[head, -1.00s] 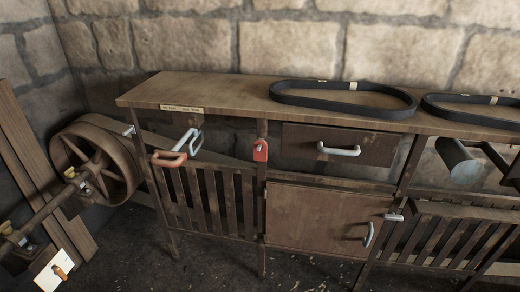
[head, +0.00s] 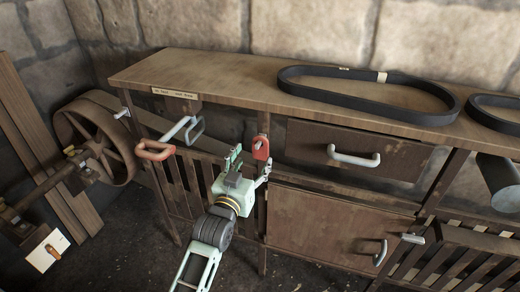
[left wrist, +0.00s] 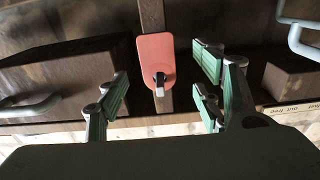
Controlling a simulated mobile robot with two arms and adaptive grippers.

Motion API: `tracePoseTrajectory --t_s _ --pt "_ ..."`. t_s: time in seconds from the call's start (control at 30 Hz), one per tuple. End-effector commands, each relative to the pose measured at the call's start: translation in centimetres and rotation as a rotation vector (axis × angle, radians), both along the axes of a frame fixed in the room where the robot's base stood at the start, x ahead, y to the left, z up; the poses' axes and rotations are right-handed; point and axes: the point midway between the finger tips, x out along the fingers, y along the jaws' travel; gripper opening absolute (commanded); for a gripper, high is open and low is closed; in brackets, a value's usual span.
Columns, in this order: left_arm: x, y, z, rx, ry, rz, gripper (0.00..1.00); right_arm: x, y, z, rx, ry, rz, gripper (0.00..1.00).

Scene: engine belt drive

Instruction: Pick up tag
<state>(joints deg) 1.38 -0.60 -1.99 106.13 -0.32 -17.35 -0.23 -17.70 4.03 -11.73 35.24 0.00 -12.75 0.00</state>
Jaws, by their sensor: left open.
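The red tag (head: 261,147) hangs on a post at the front of the wooden bench, between the slatted section and the drawer. It has a small dark-and-pale hook or pin through it in the left wrist view (left wrist: 154,65). My left gripper (head: 251,163) is open just in front of the tag, its fingers to either side of it in the picture. In the left wrist view the open fingers (left wrist: 160,98) stand left and right of the tag, and nothing is between their pads. My right gripper is not in view.
A red-ended handle (head: 154,150) sticks out left of the tag. A drawer with a pale handle (head: 353,158) is to the right, above a cabinet door (head: 330,228). A black belt (head: 368,98) lies on the bench top (head: 220,70). A large wheel (head: 98,148) stands at left.

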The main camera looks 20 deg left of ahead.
Motion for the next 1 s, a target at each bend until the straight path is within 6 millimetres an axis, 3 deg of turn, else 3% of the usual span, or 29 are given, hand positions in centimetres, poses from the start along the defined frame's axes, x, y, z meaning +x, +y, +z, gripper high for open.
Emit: tracePoseTrajectory --t_s 0.4,0.77,1.0 --pt "5.5 -0.4 0.4 0.0 0.002 -0.001 0.61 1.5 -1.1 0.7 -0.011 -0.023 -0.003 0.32" --pt "6.4 -0.4 0.3 0.0 0.003 -0.001 0.61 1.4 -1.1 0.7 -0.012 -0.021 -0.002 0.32" --pt "6.3 -0.5 0.3 0.0 0.003 -0.001 0.4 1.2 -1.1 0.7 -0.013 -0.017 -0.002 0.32"
